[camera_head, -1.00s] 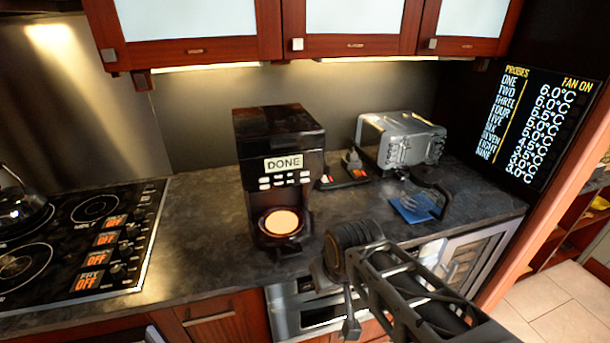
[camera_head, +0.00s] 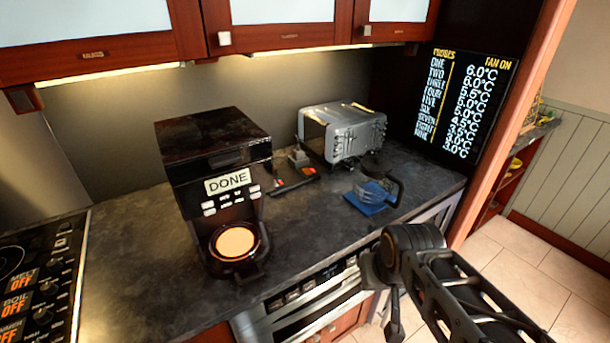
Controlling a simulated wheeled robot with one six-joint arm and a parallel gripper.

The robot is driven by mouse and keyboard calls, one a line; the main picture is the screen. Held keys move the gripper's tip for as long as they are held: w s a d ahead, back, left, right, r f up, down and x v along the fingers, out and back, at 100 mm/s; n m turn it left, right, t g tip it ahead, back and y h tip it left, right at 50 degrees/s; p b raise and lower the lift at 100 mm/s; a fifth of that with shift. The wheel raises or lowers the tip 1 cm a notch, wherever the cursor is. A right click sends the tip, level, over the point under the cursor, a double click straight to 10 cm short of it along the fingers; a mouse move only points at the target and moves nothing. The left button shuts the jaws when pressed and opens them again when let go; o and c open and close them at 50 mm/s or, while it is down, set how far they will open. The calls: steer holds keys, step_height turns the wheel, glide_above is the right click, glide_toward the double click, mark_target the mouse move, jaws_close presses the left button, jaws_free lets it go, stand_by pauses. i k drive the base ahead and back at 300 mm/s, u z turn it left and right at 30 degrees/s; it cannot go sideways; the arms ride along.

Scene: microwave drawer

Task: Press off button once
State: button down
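The steel microwave drawer (camera_head: 285,322) is set in the cabinet below the counter edge. A dark control strip (camera_head: 309,285) with several small buttons runs along its top. The button labels are too small to read, so I cannot tell which is the off button. My black arm reaches in from the lower right. My gripper (camera_head: 393,322) is near the arm's dark round joint, to the right of the control strip and apart from it. Its fingers are too small and dark to tell whether they are open or shut.
A coffee maker (camera_head: 215,170) reading DONE stands on the counter (camera_head: 130,250). A toaster (camera_head: 343,133), a blue cloth (camera_head: 364,203) and a glass jug (camera_head: 378,187) are farther right. The stove (camera_head: 35,290) is at left. Open tiled floor (camera_head: 515,270) lies to the right.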

mark_target(257, 188)
steer(key=z, duration=0.3)
steer(key=k, duration=0.95)
steer(key=u, duration=1.15)
steer(key=i, duration=0.5)
steer(key=z, duration=0.1)
